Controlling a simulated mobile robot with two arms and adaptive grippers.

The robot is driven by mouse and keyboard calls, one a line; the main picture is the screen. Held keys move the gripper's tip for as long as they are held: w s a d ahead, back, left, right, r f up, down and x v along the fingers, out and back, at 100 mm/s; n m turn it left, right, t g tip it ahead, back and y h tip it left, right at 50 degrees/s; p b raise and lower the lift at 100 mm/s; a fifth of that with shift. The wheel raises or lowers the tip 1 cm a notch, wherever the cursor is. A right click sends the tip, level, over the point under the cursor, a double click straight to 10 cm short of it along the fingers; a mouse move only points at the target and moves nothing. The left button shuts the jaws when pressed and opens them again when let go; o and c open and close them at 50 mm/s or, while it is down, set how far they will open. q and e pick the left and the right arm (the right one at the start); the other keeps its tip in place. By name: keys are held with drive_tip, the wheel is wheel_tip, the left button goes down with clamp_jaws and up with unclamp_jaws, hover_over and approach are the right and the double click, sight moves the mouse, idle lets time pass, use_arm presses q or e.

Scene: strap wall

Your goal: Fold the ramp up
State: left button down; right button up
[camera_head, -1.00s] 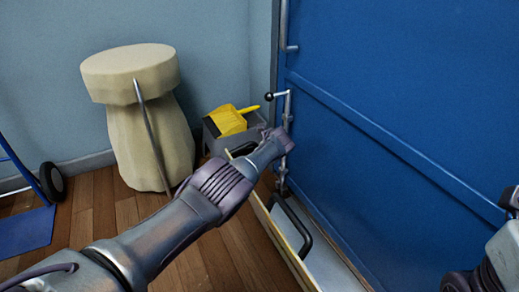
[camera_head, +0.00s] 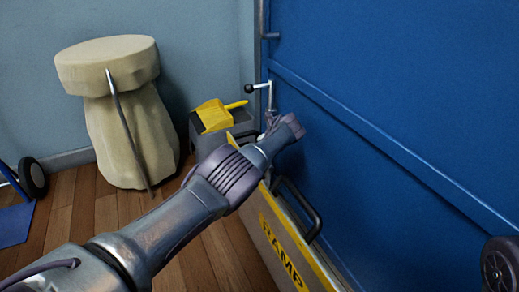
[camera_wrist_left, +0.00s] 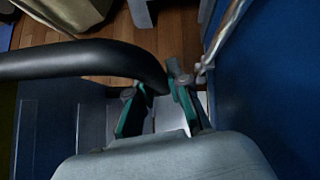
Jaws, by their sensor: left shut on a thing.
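The ramp (camera_head: 285,262) is a panel with a yellow edge and the word RAMP on its outer face. My left gripper (camera_wrist_left: 160,95) is shut, apparently on the end of this handle. Its green-edged fingers meet there, but the exact contact is partly hidden. In the head view the left arm covers the fingertips. My right gripper is out of view.
A metal rod with a black-knobbed lever (camera_head: 250,88) stands close to the blue door (camera_head: 400,100), just beyond my left gripper. Wood floor (camera_head: 80,215) is open beside the ramp.

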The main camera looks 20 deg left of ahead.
use_arm(q)
drive_tip(key=shift+w+a+r, duration=0.15)
drive_tip(key=shift+r, duration=0.2)
drive_tip(key=shift+w+a+r, duration=0.15)
drive_tip(key=shift+r, duration=0.2)
drive_tip(key=c, duration=1.1)
unclamp_jaws()
drive_tip(key=shift+s, duration=0.15)
drive_tip(key=shift+d+f, duration=0.1)
drive_tip(key=shift+f, duration=0.1)
